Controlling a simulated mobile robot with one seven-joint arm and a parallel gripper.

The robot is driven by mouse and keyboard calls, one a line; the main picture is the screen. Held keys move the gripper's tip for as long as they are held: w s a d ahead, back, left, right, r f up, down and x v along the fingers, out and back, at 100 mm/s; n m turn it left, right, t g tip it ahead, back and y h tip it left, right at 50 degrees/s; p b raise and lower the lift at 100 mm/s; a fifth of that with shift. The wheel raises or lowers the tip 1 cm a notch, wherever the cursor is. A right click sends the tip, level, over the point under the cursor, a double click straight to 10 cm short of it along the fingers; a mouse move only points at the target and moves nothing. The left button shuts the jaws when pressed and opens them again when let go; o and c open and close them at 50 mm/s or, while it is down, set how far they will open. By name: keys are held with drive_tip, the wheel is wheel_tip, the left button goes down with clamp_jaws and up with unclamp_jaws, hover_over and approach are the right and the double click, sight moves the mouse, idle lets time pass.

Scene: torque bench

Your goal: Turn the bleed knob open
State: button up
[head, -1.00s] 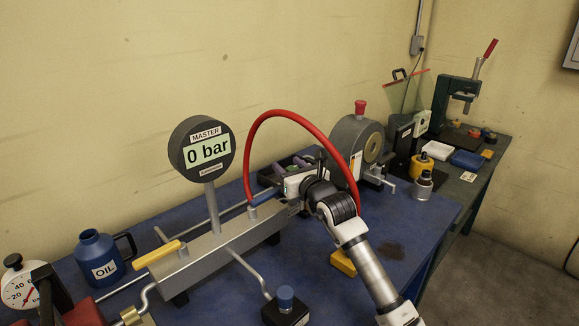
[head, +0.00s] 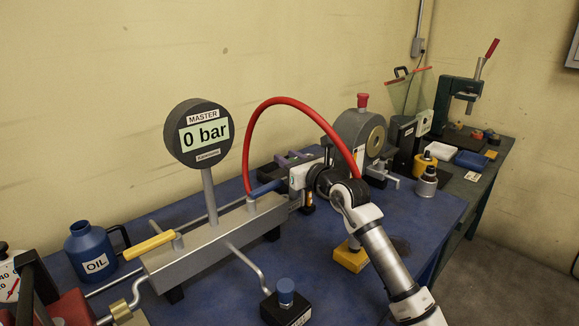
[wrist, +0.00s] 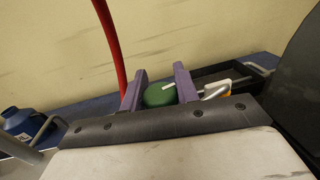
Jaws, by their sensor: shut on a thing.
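In the head view my gripper (head: 289,158) is behind the right end of the grey manifold (head: 205,238), and the knob is hidden there. The master gauge (head: 200,133) reads 0 bar.
A red hose (head: 290,100) arches over my gripper. A black tray (wrist: 205,78) lies behind it. A blue oil can (head: 92,256), a yellow-handled lever (head: 150,245), a black box with a blue knob (head: 287,306) and a round grey machine (head: 355,130) stand around the bench.

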drive_tip(key=o, duration=0.9)
drive_tip(key=shift+o, duration=0.2)
drive_tip(key=b+v, duration=0.4)
drive_tip(key=v, duration=1)
drive_tip(key=shift+d, duration=0.1)
